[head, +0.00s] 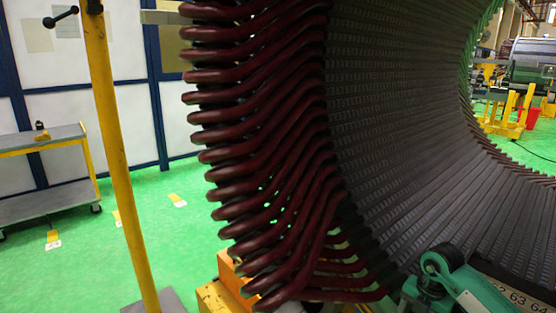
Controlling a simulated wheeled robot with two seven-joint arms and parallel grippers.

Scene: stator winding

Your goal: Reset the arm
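A large stator (400,120) fills the middle and right of the head view. Its dark slotted inner bore curves away to the right. Dark red winding bar ends (245,130) stick out to the left in a stacked row, bent and closely spaced. Neither of my grippers can be made out in this view, so their state and what they may hold are not shown.
A yellow post (115,150) stands left of the windings. A teal device (455,280) sits low in the bore, beside number labels (520,300). An orange block (222,296) is under the windings. A cart (45,205) stands far left; green floor (95,260) between is mostly clear.

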